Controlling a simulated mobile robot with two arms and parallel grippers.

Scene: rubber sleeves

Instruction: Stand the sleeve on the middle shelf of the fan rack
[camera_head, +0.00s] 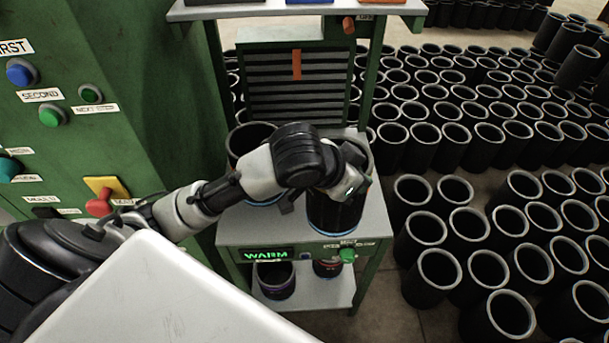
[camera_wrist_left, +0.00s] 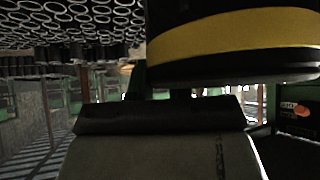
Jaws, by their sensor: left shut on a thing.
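The fan rack (camera_head: 230,232) is green with pale shelves. On or just above its middle shelf, a black sleeve (camera_head: 335,215) with a thin blue line near its foot looks upright. My left gripper (camera_head: 350,182) is at this sleeve's upper part, shut on a sleeve; the fingertips are mostly hidden. The left wrist view shows a black sleeve with a broad yellow band (camera_wrist_left: 235,42) close up. I cannot tell whether it is the same sleeve, or whether its foot touches the shelf. My right gripper is not in view.
Another black sleeve (camera_head: 250,138) stands at the middle shelf's back left, partly behind my arm. Smaller sleeves (camera_head: 275,280) sit on the lower shelf. A green cabinet with buttons (camera_head: 50,117) is at the left. Many black sleeves (camera_head: 470,225) crowd the floor at the right.

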